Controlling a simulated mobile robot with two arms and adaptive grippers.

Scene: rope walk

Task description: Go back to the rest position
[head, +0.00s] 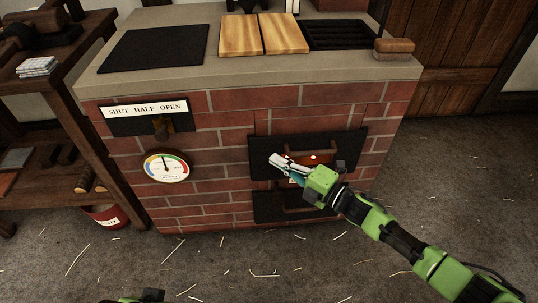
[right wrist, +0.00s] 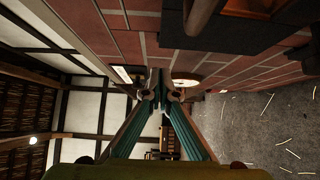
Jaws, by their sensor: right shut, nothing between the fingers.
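My right gripper (head: 277,160) is shut and empty in the head view, in front of the upper black door (head: 262,143) of the brick stove (head: 226,125). It covers part of that door and its handle. In the right wrist view its fingers (right wrist: 160,85) meet at the tips, with the brick wall (right wrist: 120,45) close beside them. I cannot tell whether the gripper touches the stove. The right arm reaches in from the lower right. A small green piece of my own body shows at the bottom edge of the head view. My left gripper does not show.
A round gauge (head: 166,166) and a SHUT HALF OPEN plate (head: 146,108) are on the stove front. Wooden boards (head: 263,35) and a brush (head: 394,47) lie on top. A shelf (head: 72,80) and a red bucket (head: 106,216) stand left. The straw-strewn floor (head: 440,180) is open at right.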

